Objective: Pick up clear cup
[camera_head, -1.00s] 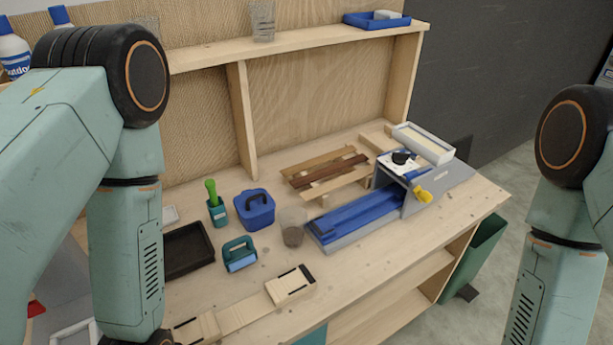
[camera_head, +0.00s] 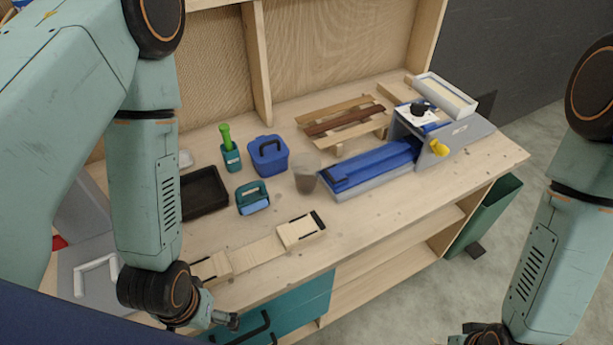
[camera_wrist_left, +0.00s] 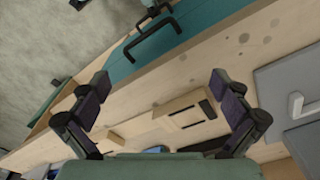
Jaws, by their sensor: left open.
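A clear, see-through cup (camera_head: 306,176) with a brownish lower part stands upright on the wooden workbench, just left of the blue-topped vice-like fixture. I cannot tell whether the brown is contents or the bench showing through. My left gripper (camera_head: 223,319) is low at the bench's front edge, nearer and left of the cup, and well apart from it. In the left wrist view my left gripper (camera_wrist_left: 160,81) has its fingers wide apart with nothing between them. I cannot make out the cup in that view. My right gripper's fingers are below the head view.
Near the cup are a blue lidded box (camera_head: 268,157), a teal-handled block (camera_head: 252,198), a green-handled tool in a holder (camera_head: 229,150) and a black tray (camera_head: 203,192). The blue fixture (camera_head: 370,168) is right of it. Wooden pieces (camera_head: 300,231) lie in front. A teal drawer (camera_head: 285,312) is below.

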